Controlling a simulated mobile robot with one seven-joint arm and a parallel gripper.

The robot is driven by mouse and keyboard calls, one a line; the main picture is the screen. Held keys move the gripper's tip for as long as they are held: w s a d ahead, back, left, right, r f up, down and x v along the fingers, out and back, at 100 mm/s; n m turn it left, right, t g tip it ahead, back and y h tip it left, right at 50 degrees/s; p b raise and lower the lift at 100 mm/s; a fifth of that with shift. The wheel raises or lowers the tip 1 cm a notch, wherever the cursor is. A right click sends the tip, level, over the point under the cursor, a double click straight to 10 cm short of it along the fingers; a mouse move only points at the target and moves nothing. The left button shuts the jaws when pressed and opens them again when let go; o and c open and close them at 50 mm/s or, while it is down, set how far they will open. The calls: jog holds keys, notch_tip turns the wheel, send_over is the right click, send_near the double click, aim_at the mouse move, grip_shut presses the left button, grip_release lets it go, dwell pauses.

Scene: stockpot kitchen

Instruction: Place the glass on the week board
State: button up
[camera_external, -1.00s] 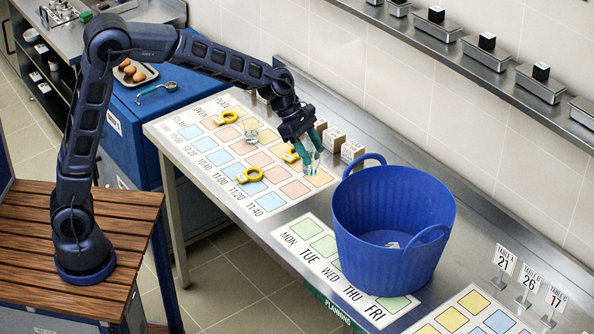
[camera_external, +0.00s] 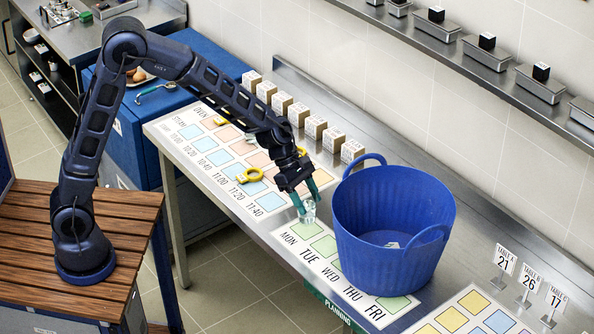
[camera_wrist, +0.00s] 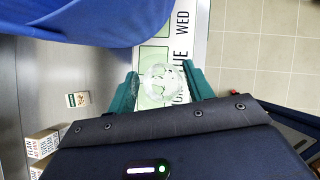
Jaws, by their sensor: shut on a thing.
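My gripper (camera_external: 308,200) is shut on a clear glass (camera_external: 309,213), which also shows between the green fingers in the wrist view (camera_wrist: 160,85). The glass is over the MON end of the week board (camera_external: 322,260), a white strip with green squares and day names. I cannot tell whether the glass touches the board or hangs just above it. In the wrist view the week board (camera_wrist: 196,22) runs up from under the glass. The blue tub (camera_external: 392,235) stands on the board's far side and hides part of its squares.
The schedule board (camera_external: 205,143) with yellow ring-shaped timers (camera_external: 250,175) lies to the left. Several small labelled boxes (camera_external: 315,127) line the wall side. The tub's wall is close right of my gripper. The counter's front edge runs close by.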

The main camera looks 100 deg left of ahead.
aim_at(307, 223)
jog(key=shift+f, duration=4.4)
jog(key=shift+f, duration=0.1)
jog(key=o, duration=1.1)
jog(key=shift+o, duration=0.2)
jog(key=v, duration=1.2)
